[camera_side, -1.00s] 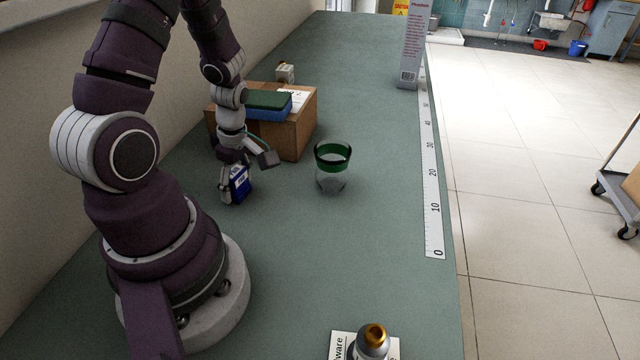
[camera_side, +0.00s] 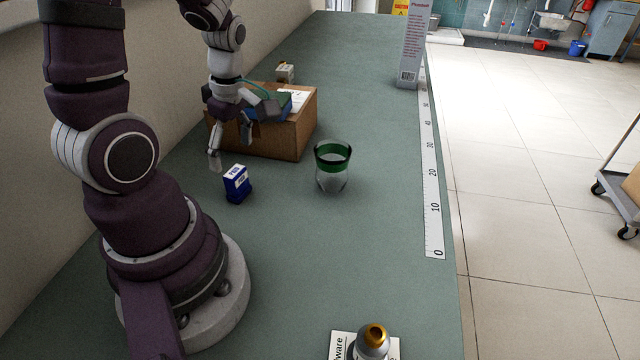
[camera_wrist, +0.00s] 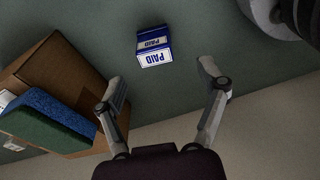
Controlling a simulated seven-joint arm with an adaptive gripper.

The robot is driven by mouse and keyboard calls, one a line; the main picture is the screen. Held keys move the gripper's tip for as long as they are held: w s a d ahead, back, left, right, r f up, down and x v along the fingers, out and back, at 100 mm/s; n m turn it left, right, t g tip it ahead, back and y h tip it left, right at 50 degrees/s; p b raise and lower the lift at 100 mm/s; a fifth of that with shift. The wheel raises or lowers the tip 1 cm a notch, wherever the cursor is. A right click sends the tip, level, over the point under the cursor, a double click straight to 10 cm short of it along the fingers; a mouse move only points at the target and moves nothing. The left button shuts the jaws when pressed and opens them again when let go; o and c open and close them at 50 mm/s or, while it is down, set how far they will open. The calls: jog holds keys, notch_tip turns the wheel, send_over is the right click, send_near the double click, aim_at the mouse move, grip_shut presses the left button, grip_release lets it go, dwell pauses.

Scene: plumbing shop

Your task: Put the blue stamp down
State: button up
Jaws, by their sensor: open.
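The blue stamp (camera_side: 238,186), with a white "PAID" label, stands upright on the green bench top in front of the cardboard box. In the wrist view the stamp (camera_wrist: 154,46) lies beyond my fingertips, with clear space between them and it. My gripper (camera_side: 231,150) is open and empty, above and behind the stamp in the side view. In the wrist view both fingers of my gripper (camera_wrist: 162,82) are spread wide with nothing between them.
The cardboard box (camera_side: 290,142) carries a blue-and-green sponge (camera_wrist: 45,122). A clear glass with a green rim (camera_side: 333,168) stands right of the stamp. A ruler strip (camera_side: 431,185) runs along the right edge. A gold-topped bottle (camera_side: 372,342) is at the front. The bench between is clear.

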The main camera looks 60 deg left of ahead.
jog(key=w+d+r+m+t, duration=0.3)
jog(key=d+r+m, duration=0.4)
jog(key=m, duration=0.6)
jog(key=shift+w+d+r+t, duration=0.4)
jog(key=shift+r+t, duration=0.2)
jog(key=shift+o, duration=0.3)
jog(key=d+r+m+t+h, duration=0.1)
jog(key=d+m, duration=0.4)
jog(key=m, duration=0.6)
notch_tip(320, 180, up, 3)
jog(key=shift+s+d+f+m+t+h, duration=0.15)
jog(key=shift+s+d+m+t+h, duration=0.25)
jog(key=shift+t, duration=0.3)
